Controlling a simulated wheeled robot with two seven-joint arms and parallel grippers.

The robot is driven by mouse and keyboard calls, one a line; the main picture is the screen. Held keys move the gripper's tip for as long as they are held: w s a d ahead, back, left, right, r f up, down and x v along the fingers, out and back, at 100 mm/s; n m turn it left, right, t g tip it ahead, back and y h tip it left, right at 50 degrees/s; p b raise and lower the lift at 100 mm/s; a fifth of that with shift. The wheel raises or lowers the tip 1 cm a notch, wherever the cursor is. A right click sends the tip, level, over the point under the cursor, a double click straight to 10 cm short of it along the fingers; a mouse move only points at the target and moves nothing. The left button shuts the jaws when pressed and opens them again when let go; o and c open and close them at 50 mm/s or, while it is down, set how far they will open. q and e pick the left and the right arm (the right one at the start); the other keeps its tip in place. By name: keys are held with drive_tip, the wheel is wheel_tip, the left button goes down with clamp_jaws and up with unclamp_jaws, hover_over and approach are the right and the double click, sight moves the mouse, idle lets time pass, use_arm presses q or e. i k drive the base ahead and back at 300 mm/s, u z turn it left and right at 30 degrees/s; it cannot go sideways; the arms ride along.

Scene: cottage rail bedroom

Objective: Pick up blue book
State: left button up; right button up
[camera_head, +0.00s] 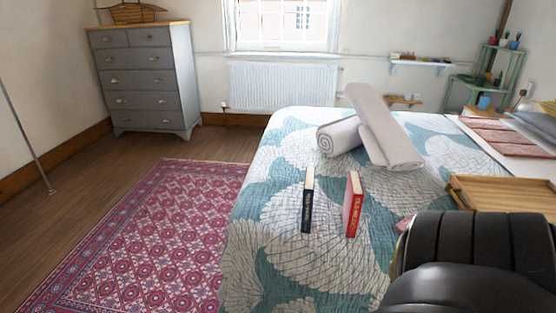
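A dark blue book (307,203) stands upright on the bed, its spine facing me, near the bed's left side. A red book (353,206) stands upright just to its right, with a gap between them. The bed (270,233) has a teal and white patterned quilt. A black part of my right arm fills the lower right corner and hides part of the bed. Neither gripper's fingers show, and nothing touches the blue book.
Rolled white towels (380,135) lie behind the books. A wooden tray (500,193) sits at the right. A patterned red rug (150,235) covers the floor left of the bed. A grey dresser (145,80) stands at the back left.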

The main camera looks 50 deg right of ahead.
sight(308, 186)
drive_tip(key=z, duration=0.65)
drive_tip(key=i, duration=0.95)
drive_tip(key=z, duration=0.95)
